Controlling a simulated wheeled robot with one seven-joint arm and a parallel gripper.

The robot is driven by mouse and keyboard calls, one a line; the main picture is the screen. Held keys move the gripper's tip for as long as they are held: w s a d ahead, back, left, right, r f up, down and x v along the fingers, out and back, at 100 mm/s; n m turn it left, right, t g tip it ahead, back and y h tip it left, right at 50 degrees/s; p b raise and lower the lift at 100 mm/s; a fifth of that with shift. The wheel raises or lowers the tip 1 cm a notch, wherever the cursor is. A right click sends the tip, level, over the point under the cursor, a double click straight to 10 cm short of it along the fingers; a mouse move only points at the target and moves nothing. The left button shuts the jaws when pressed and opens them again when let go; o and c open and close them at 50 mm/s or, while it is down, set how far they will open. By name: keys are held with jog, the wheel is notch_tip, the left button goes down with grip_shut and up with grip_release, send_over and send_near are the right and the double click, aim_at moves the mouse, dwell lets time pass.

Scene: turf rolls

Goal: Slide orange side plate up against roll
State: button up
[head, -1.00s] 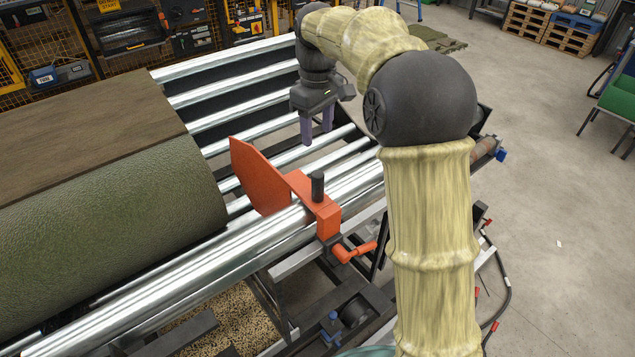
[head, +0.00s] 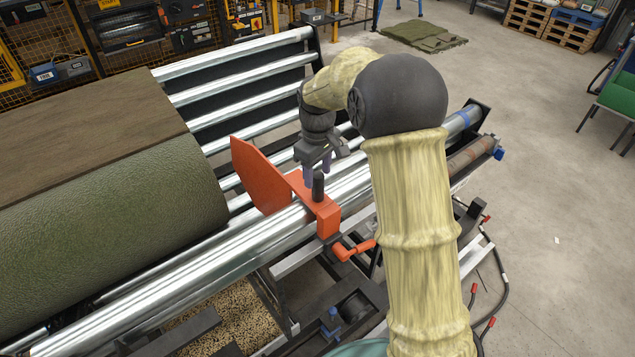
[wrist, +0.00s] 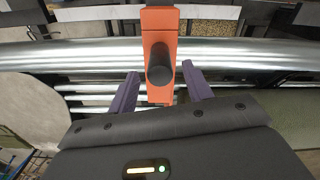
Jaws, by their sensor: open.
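The orange side plate (head: 262,176) stands upright on the steel rollers, with a gap between it and the end of the green turf roll (head: 110,215) to its left. Its orange bracket reaches to the front rail and carries a black knob (head: 318,186) and an orange clamp lever (head: 354,250). My gripper (head: 317,172) is open and points down just behind and above the knob. In the wrist view, the two purple fingers (wrist: 159,92) spread to either side of the orange bracket (wrist: 160,23), with the black knob (wrist: 159,65) between and a little beyond their tips. No contact shows.
Shiny rollers (head: 240,75) run under the roll and plate. Black hoses and frame parts lie at the lower right. Open concrete floor (head: 545,180) is at the right.

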aim_at(318, 186)
notch_tip(318, 186, down, 5)
jog(key=shift+f+p, duration=0.1)
jog(key=shift+p, duration=0.45)
grip_shut()
